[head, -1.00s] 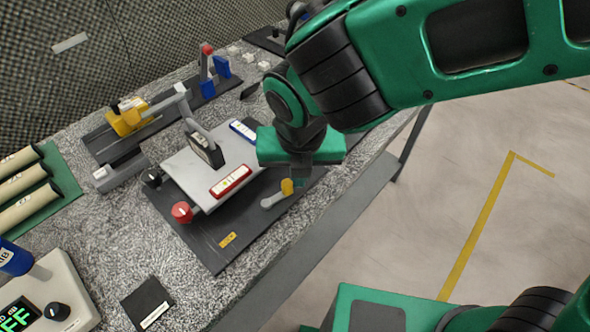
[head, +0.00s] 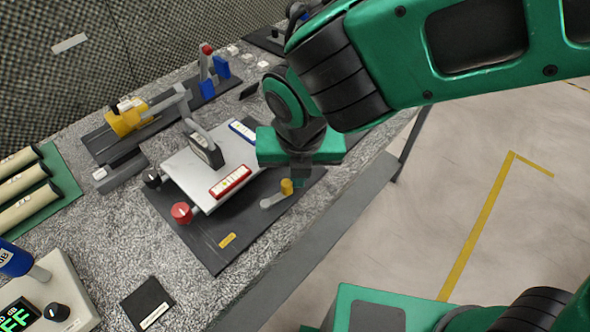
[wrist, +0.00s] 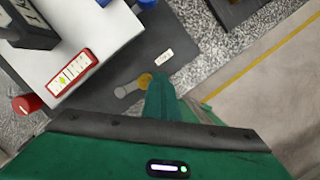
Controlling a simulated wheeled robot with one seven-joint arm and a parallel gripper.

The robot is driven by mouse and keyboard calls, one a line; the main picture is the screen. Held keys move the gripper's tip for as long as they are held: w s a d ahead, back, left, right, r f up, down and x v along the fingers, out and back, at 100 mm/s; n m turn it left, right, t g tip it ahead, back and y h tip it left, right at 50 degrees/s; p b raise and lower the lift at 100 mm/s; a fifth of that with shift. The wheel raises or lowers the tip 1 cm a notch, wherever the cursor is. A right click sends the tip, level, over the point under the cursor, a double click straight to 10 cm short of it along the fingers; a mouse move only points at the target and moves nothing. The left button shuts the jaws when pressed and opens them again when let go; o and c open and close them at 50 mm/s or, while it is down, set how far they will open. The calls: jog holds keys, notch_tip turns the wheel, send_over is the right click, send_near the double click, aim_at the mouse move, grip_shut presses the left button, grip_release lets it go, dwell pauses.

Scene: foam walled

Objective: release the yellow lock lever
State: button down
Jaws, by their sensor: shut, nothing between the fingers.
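The lock lever is a short grey arm (head: 272,200) with a yellow knob (head: 286,187), lying on a dark base plate (head: 210,250) beside a pale tilting plate. In the wrist view the yellow knob (wrist: 145,80) shows at the upper left of my fingers, with the grey arm (wrist: 127,90) running left from it. My gripper (head: 298,178) is shut and empty, pointing down just right of the knob. It also shows in the wrist view (wrist: 161,84). The fingertips look very close to the knob; I cannot tell whether they touch it.
The pale plate (head: 195,165) carries a red level (head: 230,182), a blue level (head: 243,130) and a dark handled block (head: 205,150). A red knob (head: 181,212) sits at its near left corner. A yellow clamp (head: 125,118) stands behind. Open floor lies right of the bench.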

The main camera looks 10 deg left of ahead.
jog(key=shift+r, duration=0.1)
notch_tip(320, 180, up, 9)
jog(key=d, duration=0.2)
jog(key=shift+s+r, duration=0.2)
jog(key=shift+s, duration=0.25)
jog(key=shift+d, duration=0.15)
